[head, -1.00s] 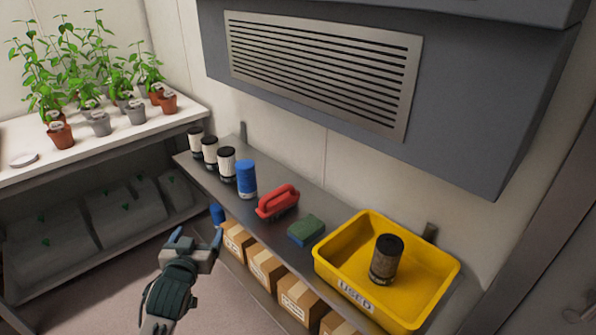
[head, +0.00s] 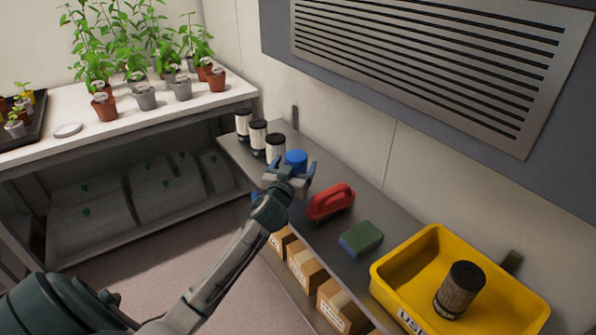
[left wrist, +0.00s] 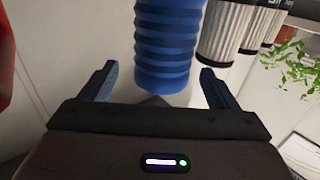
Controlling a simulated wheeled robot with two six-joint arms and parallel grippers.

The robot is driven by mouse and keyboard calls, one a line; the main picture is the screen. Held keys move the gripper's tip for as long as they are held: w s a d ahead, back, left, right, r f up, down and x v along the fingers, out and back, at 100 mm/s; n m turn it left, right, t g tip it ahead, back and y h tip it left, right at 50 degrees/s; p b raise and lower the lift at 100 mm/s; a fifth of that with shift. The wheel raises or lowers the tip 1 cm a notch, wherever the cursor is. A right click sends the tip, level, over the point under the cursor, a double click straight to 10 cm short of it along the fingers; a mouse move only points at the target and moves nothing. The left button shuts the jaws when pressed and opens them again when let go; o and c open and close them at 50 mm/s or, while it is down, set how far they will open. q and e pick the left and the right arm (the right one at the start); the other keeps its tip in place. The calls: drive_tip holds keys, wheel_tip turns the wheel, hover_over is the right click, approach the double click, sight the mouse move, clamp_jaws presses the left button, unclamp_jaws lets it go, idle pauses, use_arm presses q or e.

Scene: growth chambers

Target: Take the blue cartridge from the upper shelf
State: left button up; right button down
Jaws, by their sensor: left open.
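The blue cartridge (head: 296,157) stands upright on the upper shelf (head: 330,235), at the end of a row of white cartridges with black caps (head: 258,134). In the head view my left gripper (head: 290,168) is in front of it and hides most of its body. In the left wrist view the ribbed blue cartridge (left wrist: 168,45) shows between the two open fingers of the left gripper (left wrist: 158,88), a little beyond their tips. I cannot tell whether a finger touches it. My right gripper is not in view.
Cardboard boxes (head: 305,268) sit below. A plant bench (head: 150,115) is at left.

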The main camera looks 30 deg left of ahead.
sight(298, 155)
use_arm(q)
drive_tip(key=p+x, duration=0.1)
drive_tip(key=x, duration=0.4)
drive_tip(key=shift+a+r, duration=0.1)
drive_tip(key=shift+a, duration=0.05)
drive_tip(key=shift+s, duration=0.1)
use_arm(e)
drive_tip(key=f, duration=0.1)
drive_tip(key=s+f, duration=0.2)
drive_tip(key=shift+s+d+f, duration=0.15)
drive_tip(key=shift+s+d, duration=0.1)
use_arm(q)
drive_tip(key=c, duration=1.1)
drive_tip(key=shift+c, duration=0.2)
